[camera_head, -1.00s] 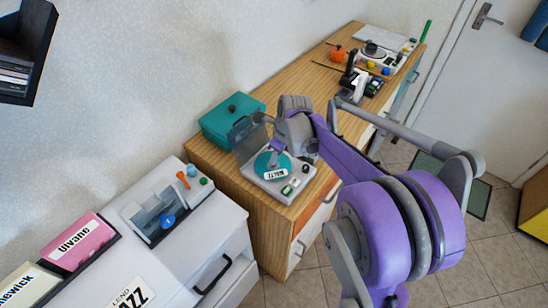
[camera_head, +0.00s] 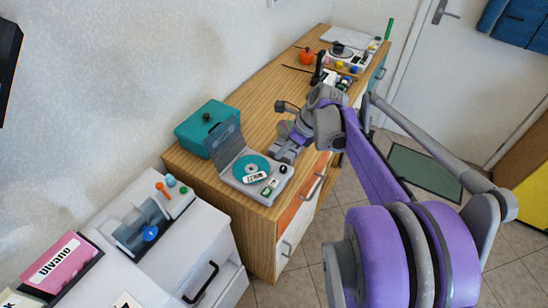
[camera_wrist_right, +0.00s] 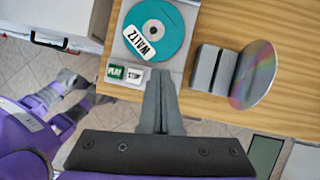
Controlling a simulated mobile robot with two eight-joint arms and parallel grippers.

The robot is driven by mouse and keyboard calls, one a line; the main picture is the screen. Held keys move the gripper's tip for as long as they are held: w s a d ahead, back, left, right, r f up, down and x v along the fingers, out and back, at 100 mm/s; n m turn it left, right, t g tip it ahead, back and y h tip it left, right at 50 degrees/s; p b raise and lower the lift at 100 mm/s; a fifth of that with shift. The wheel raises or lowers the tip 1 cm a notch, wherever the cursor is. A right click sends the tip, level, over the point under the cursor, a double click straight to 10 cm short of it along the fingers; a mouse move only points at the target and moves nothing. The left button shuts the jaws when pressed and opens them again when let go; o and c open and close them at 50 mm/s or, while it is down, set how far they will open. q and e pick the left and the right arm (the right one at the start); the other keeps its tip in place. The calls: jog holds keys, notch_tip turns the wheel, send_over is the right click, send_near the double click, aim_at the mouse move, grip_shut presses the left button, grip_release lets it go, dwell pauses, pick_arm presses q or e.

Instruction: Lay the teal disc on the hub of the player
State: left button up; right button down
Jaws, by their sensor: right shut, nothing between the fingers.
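The teal disc (camera_head: 251,168), with a white WALTZ label, lies flat on the player (camera_head: 273,194), whose grey lid (camera_head: 226,138) stands open. In the right wrist view the disc (camera_wrist_right: 172,22) lies over the player's hub, with its centre hole (camera_wrist_right: 153,29) showing. My right gripper (camera_head: 281,153) is to the right of the player, empty and apart from the disc. In the right wrist view its fingers (camera_wrist_right: 160,76) are shut beside the player's buttons. My left gripper is not in view.
A teal box (camera_head: 206,128) stands behind the player. In the wrist view a shiny disc (camera_wrist_right: 257,75) stands upright beside grey blocks (camera_wrist_right: 211,69) to the player's right. A white cabinet (camera_head: 203,235) is at the left; the wooden top (camera_head: 262,92) has free room.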

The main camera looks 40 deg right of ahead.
aim_at(266, 163)
jog(key=s+d+f+t+y, duration=0.1)
jog(key=s+d+t, duration=0.3)
jog(key=x, duration=1)
jog(key=shift+a+f, duration=0.1)
jog(key=shift+f, duration=0.05)
jog(key=shift+w+a+g, duration=0.3)
jog(key=shift+w, duration=0.35)
